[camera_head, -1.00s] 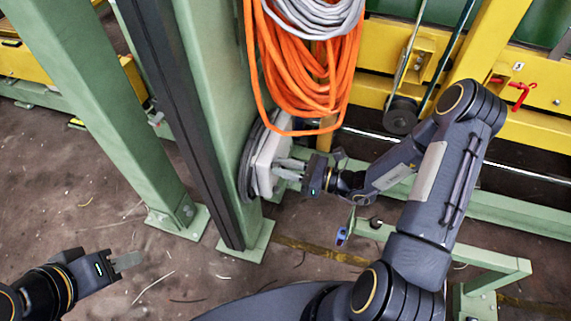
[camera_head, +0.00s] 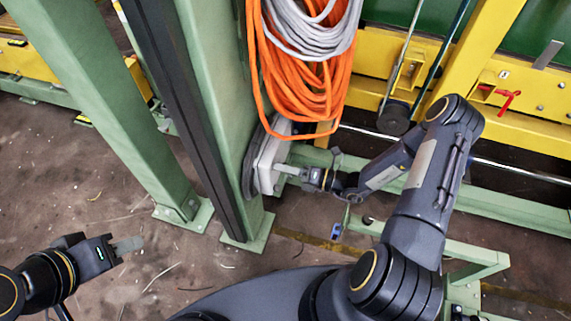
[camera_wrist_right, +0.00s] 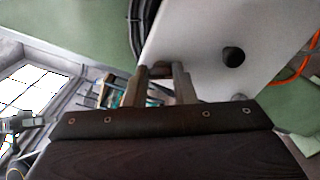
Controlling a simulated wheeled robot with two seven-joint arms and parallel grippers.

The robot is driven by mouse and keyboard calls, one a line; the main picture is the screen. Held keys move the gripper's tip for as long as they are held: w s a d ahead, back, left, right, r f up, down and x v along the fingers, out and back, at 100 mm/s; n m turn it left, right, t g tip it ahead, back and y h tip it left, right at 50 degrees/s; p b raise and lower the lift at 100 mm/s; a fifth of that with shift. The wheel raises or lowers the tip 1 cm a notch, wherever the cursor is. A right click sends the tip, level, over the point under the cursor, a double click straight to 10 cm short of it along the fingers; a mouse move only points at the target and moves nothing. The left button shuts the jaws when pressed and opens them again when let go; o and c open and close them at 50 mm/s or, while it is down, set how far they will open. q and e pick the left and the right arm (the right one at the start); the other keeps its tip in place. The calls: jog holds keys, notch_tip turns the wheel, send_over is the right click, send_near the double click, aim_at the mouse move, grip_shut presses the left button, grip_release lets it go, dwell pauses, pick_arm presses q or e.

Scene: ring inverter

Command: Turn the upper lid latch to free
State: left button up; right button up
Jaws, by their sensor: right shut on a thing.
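A pale grey box lid (camera_head: 268,165) is mounted on the side of the green column, below the hanging cables. It also shows in the right wrist view (camera_wrist_right: 205,40). My right gripper (camera_head: 284,169) is at the lid's right side. In the right wrist view its two fingers (camera_wrist_right: 160,82) are shut on a small dark latch (camera_wrist_right: 158,71) at the lid's edge; the fingers hide part of it. A round dark knob (camera_wrist_right: 233,55) stands on the lid apart from the fingers. My left gripper (camera_head: 128,244) is at lower left, away from the lid, its finger gap not discernible.
Orange cable (camera_head: 300,85) and grey cable (camera_head: 310,35) hang in loops just above the lid and my right gripper. The green column (camera_head: 205,110) stands left of the lid. A low green frame (camera_head: 440,250) and yellow beams (camera_head: 510,125) lie to the right.

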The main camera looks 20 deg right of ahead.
jog(key=shift+f+m+p, duration=0.1)
jog(key=shift+m+p, duration=0.75)
jog(key=shift+m, duration=1.85)
jog(key=o, duration=1)
jog(key=v, duration=0.7)
jog(key=shift+s+d, duration=0.2)
jog(key=shift+d, duration=0.15)
